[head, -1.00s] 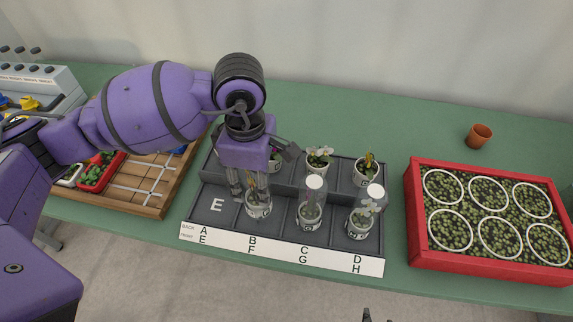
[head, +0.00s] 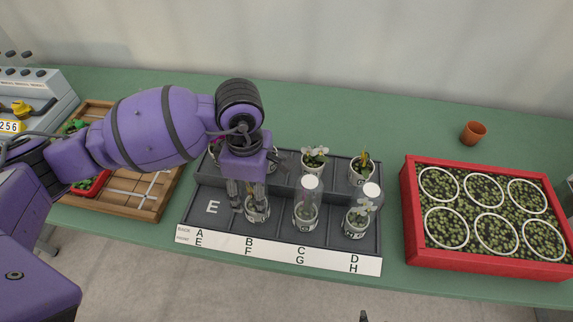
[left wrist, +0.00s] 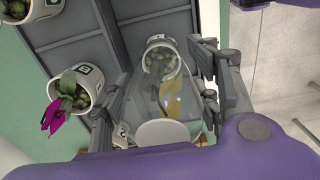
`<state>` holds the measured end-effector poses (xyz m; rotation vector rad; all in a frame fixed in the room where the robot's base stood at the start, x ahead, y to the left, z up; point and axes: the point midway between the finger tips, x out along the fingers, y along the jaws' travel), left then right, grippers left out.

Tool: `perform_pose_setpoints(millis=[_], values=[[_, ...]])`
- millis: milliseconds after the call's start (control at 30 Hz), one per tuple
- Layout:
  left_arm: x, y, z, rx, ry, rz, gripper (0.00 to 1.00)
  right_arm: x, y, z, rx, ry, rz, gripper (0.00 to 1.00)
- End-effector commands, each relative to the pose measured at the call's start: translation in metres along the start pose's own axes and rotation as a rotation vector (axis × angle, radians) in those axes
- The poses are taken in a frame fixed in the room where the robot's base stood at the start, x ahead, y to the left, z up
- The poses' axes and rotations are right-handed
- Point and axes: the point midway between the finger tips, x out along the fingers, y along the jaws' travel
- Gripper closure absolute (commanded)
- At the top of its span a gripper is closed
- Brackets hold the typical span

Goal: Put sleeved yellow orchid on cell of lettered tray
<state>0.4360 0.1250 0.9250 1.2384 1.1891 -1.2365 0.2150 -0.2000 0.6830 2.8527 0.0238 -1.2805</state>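The sleeved yellow orchid (head: 257,210) stands in a front-row cell above the letter F of the dark lettered tray (head: 212,225). My left gripper (head: 249,196) points down at it, with its fingers drawn in on either side of the clear sleeve. The left wrist view shows the white pot (left wrist: 161,58), yellow petals and round sleeve rim between the fingers, which appear to touch the sleeve. The pot still rests in its cell. The front-left cell, marked E, is empty. My right gripper (head: 364,316) barely shows at the bottom edge; its state is unclear.
Two sleeved white orchids (head: 306,212) (head: 358,218) stand to the right in the front row. The back row holds a white orchid (head: 314,160) and an unsleeved yellow one (head: 362,168). A red crate (head: 408,205) lies right, a terracotta pot (head: 473,133) behind, a wooden tray (head: 150,207) left.

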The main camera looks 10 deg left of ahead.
Motion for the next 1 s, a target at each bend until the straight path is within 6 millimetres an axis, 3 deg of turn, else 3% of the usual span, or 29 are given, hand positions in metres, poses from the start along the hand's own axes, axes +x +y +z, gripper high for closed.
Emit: perform_pose_setpoints(millis=[267, 433, 800, 1000], values=[[0.0, -0.001, 0.0, -0.001, 0.0, -0.002, 0.38, 0.0, 0.002, -0.002, -0.001, 0.004, 0.003, 0.6], [-0.011, 0.001, 0.0, -0.001, -0.001, 0.002, 0.38, -0.001, 0.003, -0.005, -0.006, 0.007, 0.003, 0.6], [-0.086, 0.001, 0.0, 0.0, 0.0, 0.004, 0.38, -0.001, 0.005, -0.003, -0.015, 0.002, 0.0, 0.6], [-0.115, 0.001, 0.0, -0.001, -0.001, 0.002, 0.38, -0.001, 0.003, -0.003, -0.015, 0.002, -0.002, 0.6]])
